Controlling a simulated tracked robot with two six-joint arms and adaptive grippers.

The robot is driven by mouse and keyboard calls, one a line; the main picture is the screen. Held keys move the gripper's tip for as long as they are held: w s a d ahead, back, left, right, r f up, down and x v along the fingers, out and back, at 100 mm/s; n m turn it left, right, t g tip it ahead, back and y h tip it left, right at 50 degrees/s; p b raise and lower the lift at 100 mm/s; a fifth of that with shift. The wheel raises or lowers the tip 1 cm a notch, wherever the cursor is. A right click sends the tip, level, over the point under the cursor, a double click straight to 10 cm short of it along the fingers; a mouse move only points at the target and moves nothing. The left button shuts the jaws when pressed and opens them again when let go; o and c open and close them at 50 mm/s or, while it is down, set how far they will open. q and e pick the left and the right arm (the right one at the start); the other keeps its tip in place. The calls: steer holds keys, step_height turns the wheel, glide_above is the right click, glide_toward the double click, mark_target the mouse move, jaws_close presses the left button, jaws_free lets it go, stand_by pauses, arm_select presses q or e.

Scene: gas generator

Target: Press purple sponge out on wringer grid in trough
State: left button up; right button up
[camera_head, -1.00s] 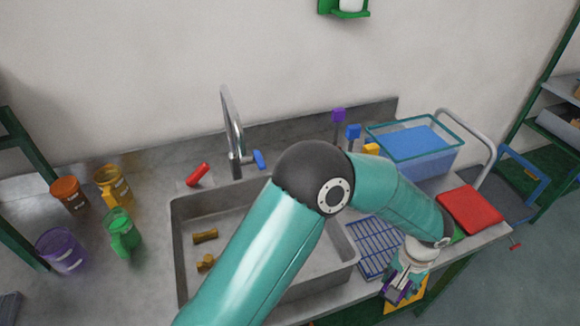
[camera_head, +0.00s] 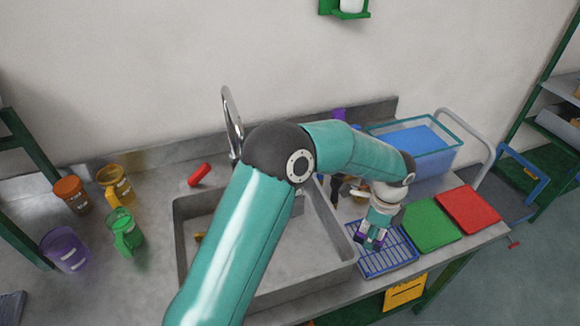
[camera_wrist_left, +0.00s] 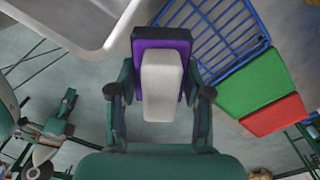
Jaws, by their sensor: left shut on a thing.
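My left gripper (camera_head: 371,238) is shut on the purple sponge (camera_wrist_left: 185,44), which has a pale grey block as its grip. In the head view only small purple bits show between the fingers, over the left part of the blue wringer grid (camera_head: 388,261). In the left wrist view the sponge is between the fingers and the grid (camera_wrist_left: 225,40) lies up and to the right. Whether the sponge touches the grid cannot be told. A trough around the grid cannot be made out clearly.
The sink basin (camera_head: 183,235) is left of the grid, partly hidden by my left arm. Green (camera_head: 430,226) and red (camera_head: 470,209) pads lie to its right. A blue tub (camera_head: 425,160) stands behind. Coloured jugs and cups stand at the left.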

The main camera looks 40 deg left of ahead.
arm_select(q)
steer(key=a+r+m+p, duration=0.1)
steer(key=a+r+m, duration=0.1)
steer(key=a, duration=0.6)
steer(key=s+a+r+m+p, duration=0.1)
steer(key=a+r+m, duration=0.1)
steer(key=a, duration=0.7)
steer(key=s+a+r+m+p, duration=0.1)
steer(key=a+r+m, duration=0.1)
steer(key=a, duration=0.7)
steer(key=shift+r+m, duration=0.15)
steer(key=shift+m, duration=0.65)
steer(key=shift+a, duration=0.25)
steer(key=shift+f, duration=0.3)
step_height(320, 180, down, 6)
steer(key=b, duration=0.4)
steer(key=shift+r, duration=0.25)
steer(key=shift+f+b, duration=0.4)
steer(key=shift+s+d+f, duration=0.15)
steer(key=shift+f, duration=0.05)
steer(key=shift+r, duration=0.1)
